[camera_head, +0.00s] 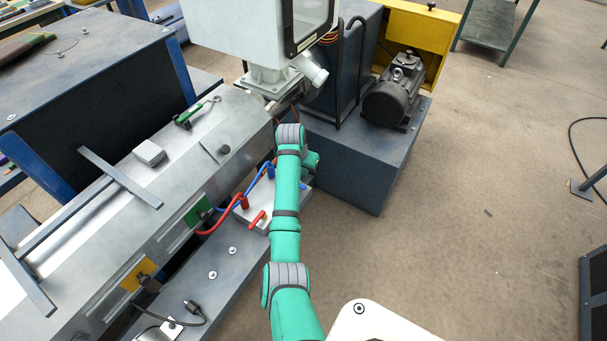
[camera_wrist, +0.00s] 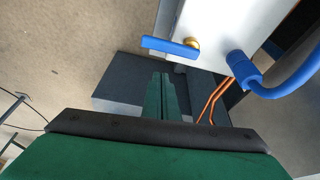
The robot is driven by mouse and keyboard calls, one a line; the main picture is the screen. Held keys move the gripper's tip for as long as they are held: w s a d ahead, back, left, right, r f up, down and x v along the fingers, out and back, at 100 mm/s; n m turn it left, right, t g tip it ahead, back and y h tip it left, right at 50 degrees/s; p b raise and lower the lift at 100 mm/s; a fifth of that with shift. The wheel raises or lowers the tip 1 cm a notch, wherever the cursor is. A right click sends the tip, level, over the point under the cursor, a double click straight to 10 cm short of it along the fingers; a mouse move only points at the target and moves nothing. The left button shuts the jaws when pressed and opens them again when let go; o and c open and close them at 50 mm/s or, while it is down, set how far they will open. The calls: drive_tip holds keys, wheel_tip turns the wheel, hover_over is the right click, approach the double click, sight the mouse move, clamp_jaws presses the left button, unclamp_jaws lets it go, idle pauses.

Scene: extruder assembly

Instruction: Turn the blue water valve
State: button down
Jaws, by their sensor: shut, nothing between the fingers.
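The blue water valve is a flat blue bar handle (camera_wrist: 170,47) on a brass stem, on a pale block (camera_wrist: 215,30) at the top of the wrist view. A blue hose fitting (camera_wrist: 240,66) sits to its right on the same block. My gripper (camera_wrist: 162,80) points toward the block with its green fingers together and empty. The fingertips appear just below the blue handle in the picture; I cannot tell the gap in depth. In the head view the blue handle and my fingers are hidden by my green arm, while the blue fitting (camera_head: 271,171) shows beside it.
The grey extruder bed (camera_head: 170,180) runs along the left. A motor (camera_head: 394,98) stands behind to the right. Open floor (camera_head: 460,210) lies right.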

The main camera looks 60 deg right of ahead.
drive_tip(key=v, duration=0.9)
drive_tip(key=shift+w+d+r, duration=0.15)
drive_tip(key=shift+r, duration=0.35)
